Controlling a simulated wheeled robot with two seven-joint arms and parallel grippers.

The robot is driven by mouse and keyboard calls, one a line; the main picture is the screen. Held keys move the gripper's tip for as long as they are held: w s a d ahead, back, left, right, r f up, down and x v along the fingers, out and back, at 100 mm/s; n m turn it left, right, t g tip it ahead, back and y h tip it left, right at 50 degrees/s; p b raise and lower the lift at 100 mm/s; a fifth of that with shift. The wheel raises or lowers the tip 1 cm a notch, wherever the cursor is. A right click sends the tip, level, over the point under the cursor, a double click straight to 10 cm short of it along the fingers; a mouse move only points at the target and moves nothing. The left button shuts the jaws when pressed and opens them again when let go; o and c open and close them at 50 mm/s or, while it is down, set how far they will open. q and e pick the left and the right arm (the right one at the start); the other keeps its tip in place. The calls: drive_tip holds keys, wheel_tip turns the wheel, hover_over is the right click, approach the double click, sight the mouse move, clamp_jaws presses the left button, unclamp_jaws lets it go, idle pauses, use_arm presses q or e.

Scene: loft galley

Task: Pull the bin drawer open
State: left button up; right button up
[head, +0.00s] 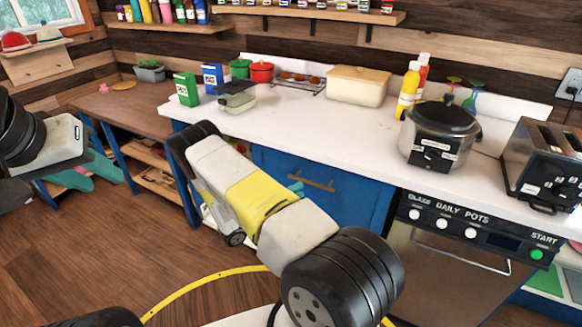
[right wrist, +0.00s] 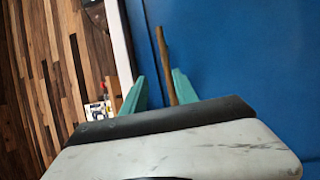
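The blue drawer front (head: 350,207) is under the white counter, with a brass-coloured bar handle (head: 318,184). It looks shut, though my right arm hides its left part. My right gripper (right wrist: 158,92) is at the drawer front; in the head view only a bit of teal finger shows beside the handle. In the right wrist view, its two teal fingers stand apart on either side of the bar handle (right wrist: 163,55). A gap shows on the left of the bar; the right finger is very close to it. My left gripper (head: 92,172) is open and empty at the far left.
A dishwasher-like appliance (head: 450,275) stands right of the drawer. The white counter (head: 310,125) above carries a cooker (head: 438,135), a toaster (head: 545,165) and a bread box (head: 357,85). A wooden side table (head: 130,103) stands left. Wooden floor lies open in front.

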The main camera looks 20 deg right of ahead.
sight(310, 182)
drive_tip(key=shift+n+t, duration=0.3)
drive_tip(key=shift+t, duration=0.4)
drive_tip(key=x, duration=0.5)
drive_tip(key=f+x, duration=0.1)
drive_tip(key=x, duration=0.1)
drive_tip(key=shift+w+d+f, duration=0.15)
drive_tip(key=shift+w, duration=0.3)
clamp_jaws()
idle(0.4)
